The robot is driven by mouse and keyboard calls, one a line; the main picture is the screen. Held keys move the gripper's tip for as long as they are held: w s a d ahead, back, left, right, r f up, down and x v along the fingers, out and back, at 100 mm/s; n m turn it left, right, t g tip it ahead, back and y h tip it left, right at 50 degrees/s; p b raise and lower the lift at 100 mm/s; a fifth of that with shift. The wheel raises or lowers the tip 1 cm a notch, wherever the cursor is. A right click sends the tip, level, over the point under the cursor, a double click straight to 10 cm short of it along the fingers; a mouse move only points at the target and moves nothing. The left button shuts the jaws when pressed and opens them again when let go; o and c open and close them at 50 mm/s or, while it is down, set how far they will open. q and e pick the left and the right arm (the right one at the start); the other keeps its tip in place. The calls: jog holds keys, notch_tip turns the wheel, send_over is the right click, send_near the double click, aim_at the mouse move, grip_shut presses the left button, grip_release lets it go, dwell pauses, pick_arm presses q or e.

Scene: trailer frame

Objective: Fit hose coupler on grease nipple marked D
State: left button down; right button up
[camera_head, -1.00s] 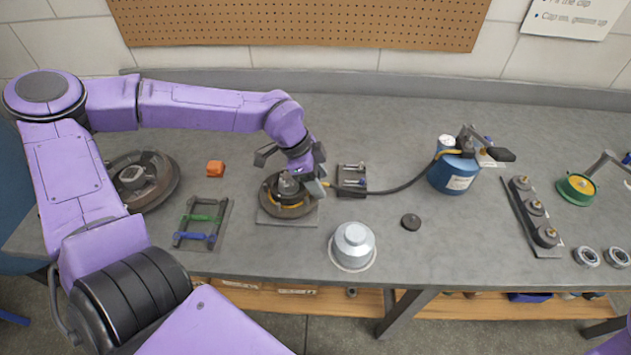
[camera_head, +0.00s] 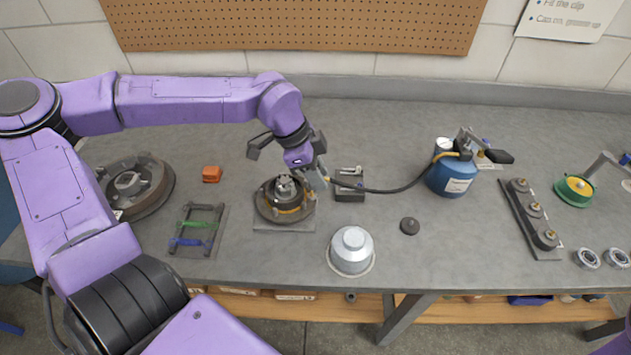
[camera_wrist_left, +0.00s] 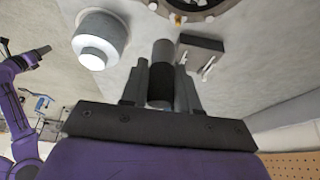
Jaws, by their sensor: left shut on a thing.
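My left gripper (camera_head: 317,178) is shut on the hose coupler, close above the right rear edge of the round hub (camera_head: 268,212). In the left wrist view, the gripper's fingers (camera_wrist_left: 160,92) close on either side of the dark coupler body (camera_wrist_left: 161,78), with its grey end (camera_wrist_left: 163,50) beyond the fingertips. I cannot read the letter D anywhere. The nipples are too small to tell apart.
A metal cup (camera_head: 351,248) stands front right of the hub, and a small dark block with pins (camera_head: 349,185) behind right. The bench behind is clear.

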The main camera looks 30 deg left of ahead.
pick_arm(q)
jog(key=s+d+r+b, duration=0.1)
jog(key=s+d+r, duration=0.6)
jog(key=d+r, duration=0.2)
jog(key=shift+s+d+r+b, duration=0.25)
jog(key=shift+d+r+b, duration=0.15)
jog(key=shift+r, duration=0.75)
